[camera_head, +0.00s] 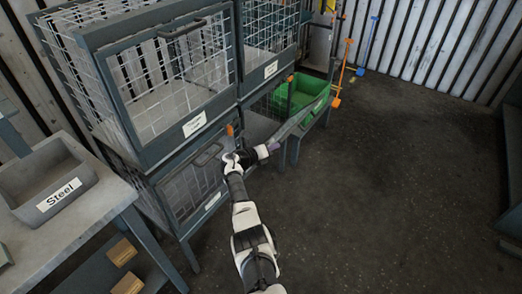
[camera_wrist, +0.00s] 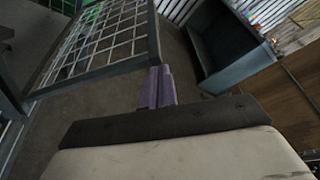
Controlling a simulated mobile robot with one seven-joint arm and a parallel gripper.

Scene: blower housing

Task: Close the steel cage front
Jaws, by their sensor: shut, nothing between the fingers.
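A mesh front with a grey frame (camera_head: 306,117) stands swung out from the lower right cage (camera_head: 259,126), seen nearly edge-on in the head view. It also shows as a white grid panel in the wrist view (camera_wrist: 152,32). The lettering on the cage labels is too small to read, so I cannot tell which cage is steel. My gripper (camera_head: 273,147) is shut and empty near the outer end of this front. In the wrist view its purple fingers (camera_wrist: 158,86) are just below the frame's corner; I cannot tell whether they touch.
A green bin (camera_head: 310,91) sits by the lower right cage. The upper left (camera_head: 168,35), upper right (camera_head: 268,20) and lower left (camera_head: 190,190) fronts look shut. A grey bin marked "Steel" (camera_head: 65,195) stands on a bench at left. Floor (camera_head: 390,190) at right is clear.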

